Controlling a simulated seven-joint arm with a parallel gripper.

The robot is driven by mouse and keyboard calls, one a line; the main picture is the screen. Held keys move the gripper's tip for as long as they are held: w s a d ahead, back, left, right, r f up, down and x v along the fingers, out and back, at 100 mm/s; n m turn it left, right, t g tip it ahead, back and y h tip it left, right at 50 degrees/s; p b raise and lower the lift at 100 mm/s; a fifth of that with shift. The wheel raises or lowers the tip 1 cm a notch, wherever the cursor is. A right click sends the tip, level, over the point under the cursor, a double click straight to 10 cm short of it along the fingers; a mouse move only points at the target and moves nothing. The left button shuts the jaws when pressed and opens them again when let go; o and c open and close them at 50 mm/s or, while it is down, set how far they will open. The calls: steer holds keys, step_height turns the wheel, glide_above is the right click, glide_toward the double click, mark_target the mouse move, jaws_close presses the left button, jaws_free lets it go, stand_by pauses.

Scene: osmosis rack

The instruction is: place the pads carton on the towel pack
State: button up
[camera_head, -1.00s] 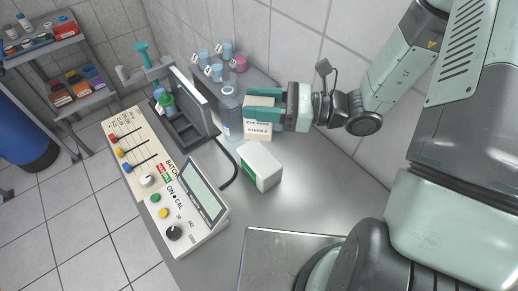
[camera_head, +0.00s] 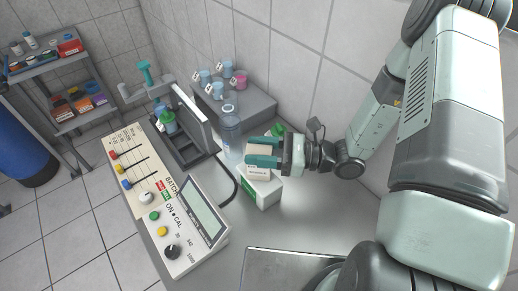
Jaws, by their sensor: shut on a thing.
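The pads carton is a small cream box (camera_head: 258,173) with dark print on its front, between my gripper's teal fingers. My gripper (camera_head: 264,155) is shut on it, reaching in from the right. The towel pack (camera_head: 266,194) is a white box with a green label on its left side, lying on the steel bench. The carton is directly over the far part of the pack's top and looks level. Its lower edge meets the pack's top in the picture; I cannot tell whether they touch. The carton and gripper hide the pack's far edge.
A clear bottle (camera_head: 230,134) stands close left of the carton. A green-topped item (camera_head: 279,130) shows behind my gripper. A control panel (camera_head: 170,200) fills the bench's left side. A grey step (camera_head: 255,103) holds several cups at the back. Bare bench lies in front of the pack.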

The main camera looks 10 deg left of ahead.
steer(key=o, duration=1.1)
steer(key=shift+f, duration=0.1)
steer(key=shift+c, duration=0.2)
steer(key=shift+d, duration=0.2)
steer(key=d, duration=0.2)
steer(key=shift+d, duration=0.4)
step_height(320, 180, up, 7)
steer(key=shift+a+r, duration=0.1)
steer(key=shift+r, duration=0.05)
